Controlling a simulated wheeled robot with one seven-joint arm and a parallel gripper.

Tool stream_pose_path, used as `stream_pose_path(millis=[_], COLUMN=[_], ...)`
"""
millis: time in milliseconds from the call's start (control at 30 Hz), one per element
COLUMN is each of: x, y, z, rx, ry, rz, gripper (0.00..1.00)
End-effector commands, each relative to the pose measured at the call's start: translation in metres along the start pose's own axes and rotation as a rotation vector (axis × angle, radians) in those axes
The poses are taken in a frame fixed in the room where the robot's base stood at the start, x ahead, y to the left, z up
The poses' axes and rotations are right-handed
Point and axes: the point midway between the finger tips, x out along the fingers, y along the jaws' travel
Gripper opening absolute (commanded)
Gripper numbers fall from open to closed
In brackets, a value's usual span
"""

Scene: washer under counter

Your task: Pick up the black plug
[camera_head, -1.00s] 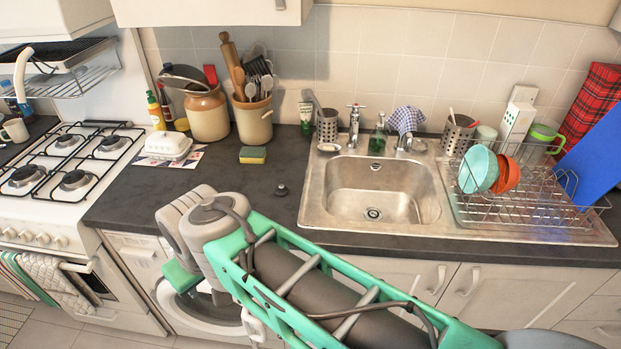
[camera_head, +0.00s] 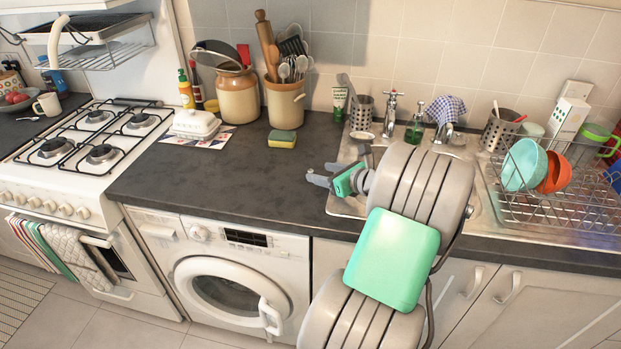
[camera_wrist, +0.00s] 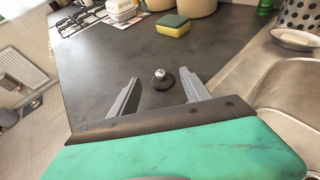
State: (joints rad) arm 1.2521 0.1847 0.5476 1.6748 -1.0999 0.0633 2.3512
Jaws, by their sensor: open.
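The black plug (camera_wrist: 158,83), a small round dark piece with a shiny metal knob on top, lies on the dark counter in the wrist view. My gripper (camera_wrist: 161,79) is open, its two grey fingers spread on either side of the plug, which appears between the fingertips. No finger visibly touches it. In the head view my gripper (camera_head: 318,174) is low over the counter at the left edge of the sink (camera_head: 343,206). I cannot make out the plug there; it seems hidden by or lost among the fingers.
A yellow-green sponge (camera_head: 282,139) lies behind the gripper. Utensil jars (camera_head: 285,104) and a white butter dish (camera_head: 195,124) stand farther back. The sink rim is close on the right. The counter (camera_head: 225,175) to the left is clear. A washer (camera_head: 228,275) stands below.

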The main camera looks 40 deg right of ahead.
Motion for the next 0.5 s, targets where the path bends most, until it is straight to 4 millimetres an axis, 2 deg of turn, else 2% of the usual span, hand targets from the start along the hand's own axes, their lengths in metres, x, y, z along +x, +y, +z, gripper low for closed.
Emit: stream_pose_path(millis=[300, 500], x=[0.053, 0.061], y=[0.001, 0.0], z=[-0.003, -0.003], rx=[-0.005, -0.006], ry=[0.004, 0.004], rz=[0.004, 0.001], gripper=[0.56, 0.56])
